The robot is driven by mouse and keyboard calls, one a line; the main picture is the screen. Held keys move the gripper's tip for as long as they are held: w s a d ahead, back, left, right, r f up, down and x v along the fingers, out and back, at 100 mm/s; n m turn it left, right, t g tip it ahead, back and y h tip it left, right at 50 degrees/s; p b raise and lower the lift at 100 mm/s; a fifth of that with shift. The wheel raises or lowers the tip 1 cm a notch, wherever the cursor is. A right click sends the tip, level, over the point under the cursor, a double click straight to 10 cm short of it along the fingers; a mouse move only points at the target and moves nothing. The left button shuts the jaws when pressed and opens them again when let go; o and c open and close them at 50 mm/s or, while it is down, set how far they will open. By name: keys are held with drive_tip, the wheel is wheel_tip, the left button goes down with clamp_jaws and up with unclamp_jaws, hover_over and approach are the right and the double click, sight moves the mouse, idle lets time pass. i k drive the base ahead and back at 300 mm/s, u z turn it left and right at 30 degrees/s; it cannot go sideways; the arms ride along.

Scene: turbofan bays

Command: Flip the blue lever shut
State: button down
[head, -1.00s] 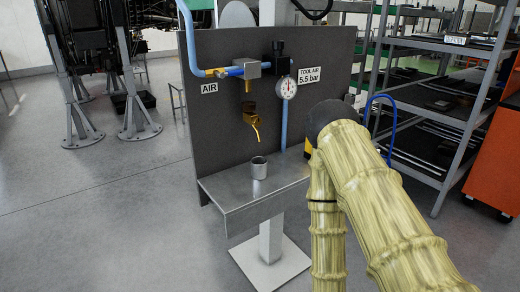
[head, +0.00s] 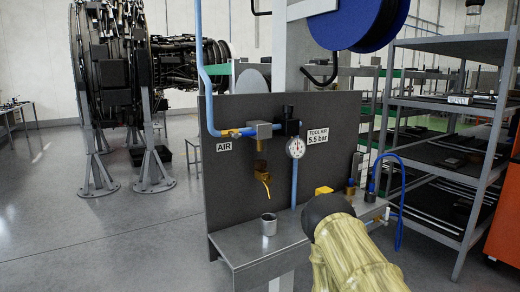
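A blue pipe (head: 201,60) comes down the left of the dark grey panel (head: 230,175) and turns right. A short blue piece beside a brass fitting, apparently the blue lever (head: 243,130), lies level, in line with the pipe and just left of a grey block (head: 263,130). At this size I cannot tell the lever's exact outline or its stop. My arm, in a pale yellow sleeve, rises from the bottom, ending in a dark rounded joint below and right of the lever, well apart from it. My gripper is hidden beyond that joint.
A gauge (head: 296,147) and a bent brass spout (head: 264,183) are on the panel. A metal cup (head: 268,225) stands on the shelf (head: 240,244). A yellow object (head: 323,189) is partly hidden behind my arm.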

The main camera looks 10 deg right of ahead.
sight(248, 134)
drive_tip(key=z, duration=0.55)
drive_tip(key=k, duration=1.25)
drive_tip(key=u, duration=0.45)
drive_tip(key=i, duration=1.75)
drive_tip(key=z, duration=0.4)
